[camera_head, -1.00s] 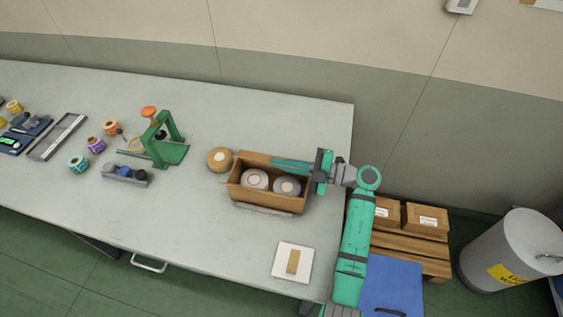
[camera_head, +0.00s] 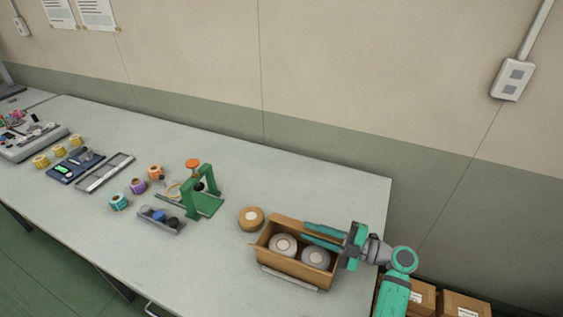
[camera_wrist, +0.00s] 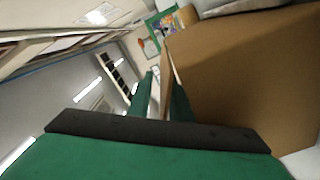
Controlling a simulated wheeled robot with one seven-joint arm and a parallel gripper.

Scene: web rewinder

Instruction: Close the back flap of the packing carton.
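The packing carton (camera_head: 266,252) is a brown open box near the right end of the bench, with two pale rolls (camera_head: 284,244) inside. Its back flap (camera_head: 284,224) shows as a brown strip standing along the far side, partly hidden by my fingers. My gripper (camera_head: 304,231) reaches in from the right, with its two green fingers pointing left along the carton's back edge. The fingers are apart. In the wrist view, my gripper (camera_wrist: 160,85) has a brown cardboard panel (camera_wrist: 235,80) close at its right; its edge appears between the fingers. I cannot tell if they touch it.
A tan tape roll (camera_head: 251,218) stands just left of the carton. A green stand (camera_head: 203,195) and a grey tray (camera_head: 161,220) are further left. The wall rises behind the bench. Brown boxes (camera_head: 465,305) sit low beyond its right end.

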